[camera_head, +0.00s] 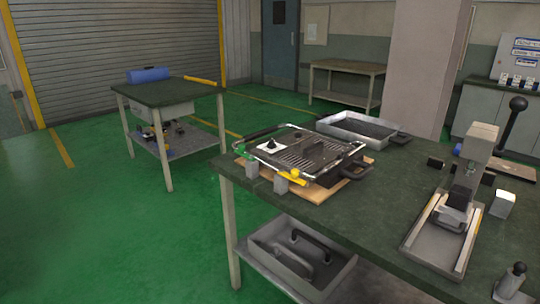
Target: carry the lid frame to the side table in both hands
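What looks like the lid frame (283,157) is a silver, ribbed rectangular piece with a dark handle across its middle. It lies on a wooden board (347,186) near the left end of the green-topped workbench (370,212). A thin rail with a green end runs along its left side, and a yellow grip (292,177) is at its near edge. Small grey blocks sit at its near left side. A smaller green-topped table (172,92), likely the side table, stands apart at the left. Neither of my grippers is in view.
A metal tray (357,129) is behind the lid frame. A lever press (468,190) stands at the right. Green floor is clear between the tables. A pillar (425,65) rises behind the workbench.

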